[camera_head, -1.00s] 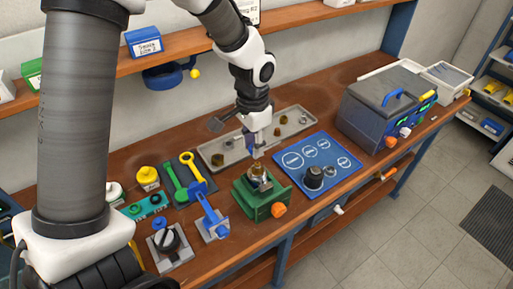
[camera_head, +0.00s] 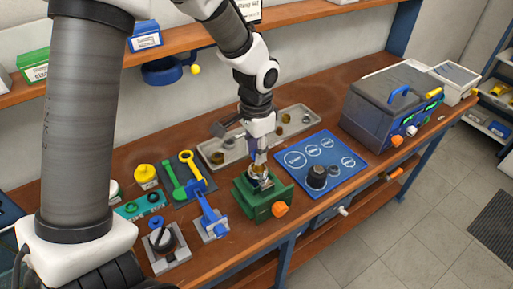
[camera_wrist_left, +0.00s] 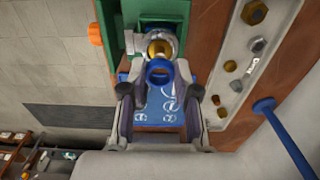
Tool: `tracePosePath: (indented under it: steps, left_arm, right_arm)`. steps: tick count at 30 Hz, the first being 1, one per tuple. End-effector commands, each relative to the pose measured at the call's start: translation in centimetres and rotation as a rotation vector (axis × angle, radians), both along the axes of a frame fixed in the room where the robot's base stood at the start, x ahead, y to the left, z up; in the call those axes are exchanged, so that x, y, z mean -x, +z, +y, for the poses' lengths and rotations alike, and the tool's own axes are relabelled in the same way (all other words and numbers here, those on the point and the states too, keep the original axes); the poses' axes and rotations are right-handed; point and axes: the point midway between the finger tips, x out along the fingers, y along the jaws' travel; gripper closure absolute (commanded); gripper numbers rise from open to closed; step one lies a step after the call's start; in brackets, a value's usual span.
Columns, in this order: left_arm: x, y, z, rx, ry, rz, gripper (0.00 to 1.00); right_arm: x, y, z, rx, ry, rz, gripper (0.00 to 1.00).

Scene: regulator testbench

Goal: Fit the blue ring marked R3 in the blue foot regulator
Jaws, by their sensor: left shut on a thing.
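A metal regulator body with a brass inner part (camera_wrist_left: 160,48) is held in a green vice (camera_head: 268,208); its foot colour does not show clearly. My left gripper (camera_head: 258,160) points down just over the regulator. In the left wrist view the left gripper (camera_wrist_left: 158,88) is shut on a blue ring (camera_wrist_left: 158,72), which appears close beside the brass opening. I cannot tell whether ring and regulator touch. No R3 mark is readable. My right gripper is not in view.
A blue mat (camera_head: 345,158) with a dark knob (camera_head: 317,176) lies right of the vice. A metal tray (camera_head: 215,160) with small parts lies behind. A grey test unit (camera_head: 390,110) stands at the right.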

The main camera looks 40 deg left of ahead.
Motion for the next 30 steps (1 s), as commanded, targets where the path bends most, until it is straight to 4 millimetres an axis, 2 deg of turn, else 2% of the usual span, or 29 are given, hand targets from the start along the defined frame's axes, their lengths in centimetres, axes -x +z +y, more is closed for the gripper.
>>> tracePosePath:
  steps: [30]
  left_arm:
    - [0.02,-0.14,0.01,0.0,0.0,0.0,0.85]
  right_arm:
    - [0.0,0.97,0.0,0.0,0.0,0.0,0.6]
